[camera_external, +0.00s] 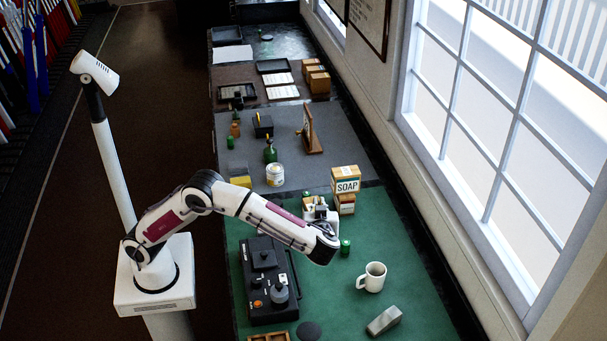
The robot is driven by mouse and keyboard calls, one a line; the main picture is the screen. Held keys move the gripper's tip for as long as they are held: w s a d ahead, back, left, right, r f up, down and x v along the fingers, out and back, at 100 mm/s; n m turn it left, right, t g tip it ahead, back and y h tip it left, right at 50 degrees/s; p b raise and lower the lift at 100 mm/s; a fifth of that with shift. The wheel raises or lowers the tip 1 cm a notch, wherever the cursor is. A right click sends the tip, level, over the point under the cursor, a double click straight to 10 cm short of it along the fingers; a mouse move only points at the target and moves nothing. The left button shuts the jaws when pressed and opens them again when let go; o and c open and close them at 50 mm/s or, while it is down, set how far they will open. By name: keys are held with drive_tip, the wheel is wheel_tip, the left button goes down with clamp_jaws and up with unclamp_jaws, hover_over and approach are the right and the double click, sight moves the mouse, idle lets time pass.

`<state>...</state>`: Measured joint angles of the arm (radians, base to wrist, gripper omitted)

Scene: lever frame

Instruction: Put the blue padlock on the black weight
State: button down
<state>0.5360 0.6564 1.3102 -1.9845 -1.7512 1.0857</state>
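I cannot make out a blue padlock in this view; it may be hidden or too small to tell. A dark round object (309,331) lies at the front edge of the green mat and may be the black weight, but I cannot tell for sure. My arm reaches right over the green mat (408,285). My gripper (316,207) is at the far side of the wrist, near the soap box. Its fingers are too small and partly hidden, so I cannot see whether they are open or hold anything.
A black lever box (266,262) stands on the left of the mat. A white mug (372,277), a grey block (384,320) and a green can (345,247) stand to the right. A soap box (345,181) is behind my gripper. A wooden tray (268,337) is at the front.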

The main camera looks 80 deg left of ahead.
drive_tip(key=s+a+n+g, duration=0.1)
drive_tip(key=s+a, duration=0.4)
drive_tip(key=a, duration=0.8)
drive_tip(key=s+a+n+g, duration=0.15)
drive_tip(key=s+a, duration=0.35)
drive_tip(key=a, duration=0.8)
drive_tip(key=shift+w+f, duration=0.15)
drive_tip(key=shift+f, duration=2.15)
wheel_tip(320, 180, down, 6)
drive_tip(key=shift+f, duration=0.15)
drive_tip(key=shift+f, duration=1.85)
drive_tip(key=shift+f, duration=0.1)
